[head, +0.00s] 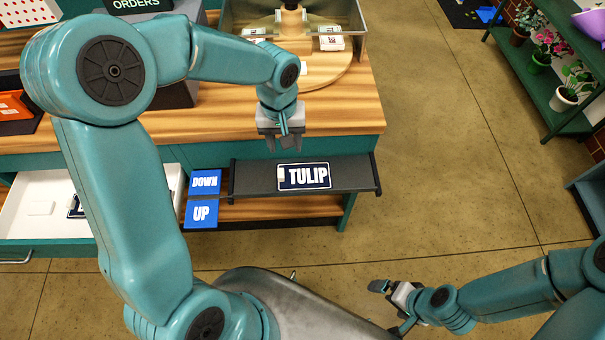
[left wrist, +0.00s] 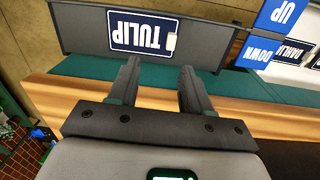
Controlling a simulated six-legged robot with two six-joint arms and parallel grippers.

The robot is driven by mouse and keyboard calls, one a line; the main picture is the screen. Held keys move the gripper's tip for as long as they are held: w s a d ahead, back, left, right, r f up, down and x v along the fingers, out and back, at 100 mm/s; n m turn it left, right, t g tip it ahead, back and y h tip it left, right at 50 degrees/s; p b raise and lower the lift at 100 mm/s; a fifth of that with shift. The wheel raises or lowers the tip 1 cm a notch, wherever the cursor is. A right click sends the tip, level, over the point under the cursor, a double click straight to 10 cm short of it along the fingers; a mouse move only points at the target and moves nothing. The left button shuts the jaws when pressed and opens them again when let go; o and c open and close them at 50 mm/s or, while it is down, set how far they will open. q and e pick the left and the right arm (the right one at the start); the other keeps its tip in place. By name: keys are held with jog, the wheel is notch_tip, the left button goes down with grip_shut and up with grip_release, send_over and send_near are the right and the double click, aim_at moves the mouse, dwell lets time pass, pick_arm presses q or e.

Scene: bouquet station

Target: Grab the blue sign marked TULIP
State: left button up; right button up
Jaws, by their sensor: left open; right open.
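The dark blue sign marked TULIP (head: 304,176) lies flat on a dark grey shelf (head: 250,178) in front of the wooden counter. A small pale block sits at the sign's left end. In the left wrist view the sign (left wrist: 140,33) appears upside down, just beyond my fingertips. My left gripper (head: 280,138) is open and empty, pointing down above the counter's front edge, behind the sign and apart from it. Its two fingers also show in the left wrist view (left wrist: 158,75). My right gripper (head: 391,290) is open and empty over the floor at the lower right, far from the sign.
Blue DOWN (head: 205,182) and UP (head: 202,213) panels stand left of the shelf. A white drawer (head: 30,202) holding another sign is open at left. A round wooden board (head: 335,75) is on the counter (head: 345,115). Potted plants (head: 566,98) stand at upper right. The floor between is clear.

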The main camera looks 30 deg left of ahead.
pick_arm(q)
jog(key=a+r, duration=0.1)
jog(key=r, duration=0.1)
send_over(281, 174)
jog(key=shift+n+y, duration=0.3)
notch_tip(281, 174, down, 10)
jog(key=shift+p, duration=0.45)
jog(key=shift+d+f, duration=0.2)
jog(key=shift+f, duration=0.4)
jog(key=f, duration=0.3)
jog(key=f+p, duration=0.1)
jog(key=shift+a+f, duration=0.25)
jog(key=shift+f, duration=0.3)
jog(key=shift+s, duration=0.1)
jog(key=c, duration=0.3)
grip_shut()
